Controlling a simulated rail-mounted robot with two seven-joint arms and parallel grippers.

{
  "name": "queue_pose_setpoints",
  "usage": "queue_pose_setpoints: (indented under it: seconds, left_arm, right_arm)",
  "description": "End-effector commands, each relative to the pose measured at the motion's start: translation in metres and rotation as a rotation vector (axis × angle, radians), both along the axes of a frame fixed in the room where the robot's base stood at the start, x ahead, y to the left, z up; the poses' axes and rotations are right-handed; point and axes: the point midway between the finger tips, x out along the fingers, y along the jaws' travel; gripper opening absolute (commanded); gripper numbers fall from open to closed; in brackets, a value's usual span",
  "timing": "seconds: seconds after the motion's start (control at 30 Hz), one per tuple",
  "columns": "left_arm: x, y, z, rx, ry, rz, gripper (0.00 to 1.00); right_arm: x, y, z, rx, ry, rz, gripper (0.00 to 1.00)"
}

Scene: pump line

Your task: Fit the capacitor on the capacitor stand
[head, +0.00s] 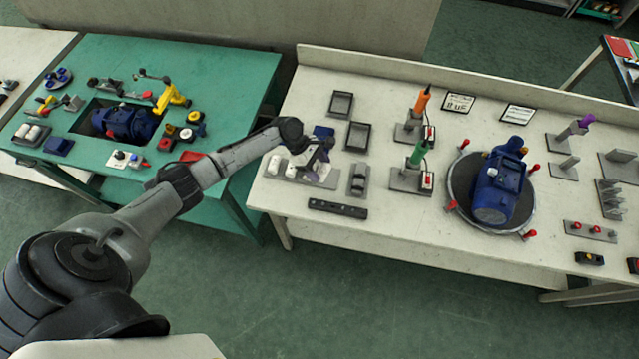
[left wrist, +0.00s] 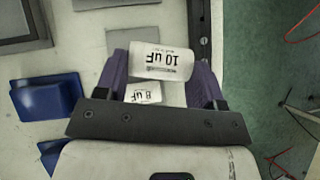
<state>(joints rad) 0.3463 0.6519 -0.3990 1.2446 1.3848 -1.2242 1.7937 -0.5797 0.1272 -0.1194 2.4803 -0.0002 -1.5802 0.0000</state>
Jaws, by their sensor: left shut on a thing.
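In the left wrist view, a white capacitor marked 10 uF (left wrist: 162,60) sits between the purple fingers of my left gripper (left wrist: 162,72), which is shut on it. A second white capacitor marked 8 uF (left wrist: 143,93) lies beyond, partly hidden by the gripper. In the head view, my left gripper (head: 312,162) is low over a grey plate (head: 322,181) at the left end of the white bench. White pieces (head: 273,165) show at its left. I cannot tell whether the held capacitor touches the plate, or which fixture is the capacitor stand. My right gripper is not in view.
A blue pump (head: 500,185) sits on a round turntable to the right. Grey trays (head: 341,104), a small grey block (head: 357,181) and a dark bar (head: 338,209) are near my left gripper. A green bench (head: 225,75) stands left, across a gap.

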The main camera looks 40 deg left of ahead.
Motion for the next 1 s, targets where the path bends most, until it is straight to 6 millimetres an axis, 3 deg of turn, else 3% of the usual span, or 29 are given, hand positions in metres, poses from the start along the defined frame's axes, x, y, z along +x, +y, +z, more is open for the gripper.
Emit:
queue_pose_setpoints:
  seconds: [0.1, 0.27, 0.67, 1.0]
  left_arm:
    - [0.014, 0.003, 0.003, -0.057, -0.022, 0.146, 0.27]
    - [0.019, 0.005, 0.003, -0.13, -0.054, 0.249, 0.27]
    - [0.02, 0.005, -0.006, -0.162, -0.072, 0.25, 0.27]
    - [0.019, 0.004, -0.03, -0.159, -0.074, 0.247, 0.27]
  right_arm:
    - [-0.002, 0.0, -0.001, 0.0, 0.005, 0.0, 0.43]
    - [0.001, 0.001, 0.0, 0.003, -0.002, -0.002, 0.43]
    - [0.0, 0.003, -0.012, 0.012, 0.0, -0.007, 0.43]
    - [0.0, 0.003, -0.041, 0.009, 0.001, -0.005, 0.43]
